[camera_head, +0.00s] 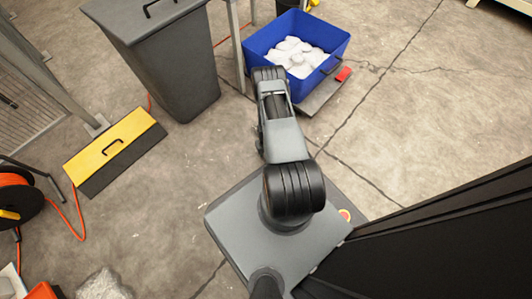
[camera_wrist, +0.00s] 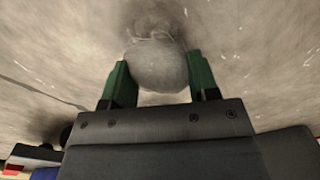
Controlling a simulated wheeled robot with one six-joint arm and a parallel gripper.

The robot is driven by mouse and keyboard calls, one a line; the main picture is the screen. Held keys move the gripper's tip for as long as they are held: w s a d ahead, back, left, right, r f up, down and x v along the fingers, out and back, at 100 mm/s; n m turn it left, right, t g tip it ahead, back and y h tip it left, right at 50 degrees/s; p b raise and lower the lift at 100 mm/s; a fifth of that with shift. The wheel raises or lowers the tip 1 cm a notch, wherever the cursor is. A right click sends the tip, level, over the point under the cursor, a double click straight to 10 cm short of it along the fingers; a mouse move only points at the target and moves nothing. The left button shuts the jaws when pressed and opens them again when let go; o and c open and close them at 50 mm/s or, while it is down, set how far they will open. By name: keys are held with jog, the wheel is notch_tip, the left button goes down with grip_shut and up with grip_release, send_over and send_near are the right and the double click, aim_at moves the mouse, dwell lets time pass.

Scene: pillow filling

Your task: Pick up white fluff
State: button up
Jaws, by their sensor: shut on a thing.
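In the wrist view, my gripper (camera_wrist: 158,62) has two green fingers shut on a rounded, greyish-white clump of white fluff (camera_wrist: 158,74). A few thin strands stick up from its top. Concrete floor shows behind it. In the head view, several white fluff pieces (camera_head: 295,52) lie in a blue bin (camera_head: 325,33) at the top. My arm reaches toward the bin's near left side, and its links hide my gripper and the held fluff there.
A grey lidded bin (camera_head: 170,65) stands left of the blue bin, with a metal leg (camera_head: 238,45) between them. A red object (camera_head: 344,74) is at the blue bin's right. A yellow-black piece (camera_head: 112,145) and an orange cable reel (camera_head: 14,200) lie left. Floor on the right is clear.

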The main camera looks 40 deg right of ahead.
jog(key=shift+r+p, duration=2.7)
jog(key=shift+r, duration=1.2)
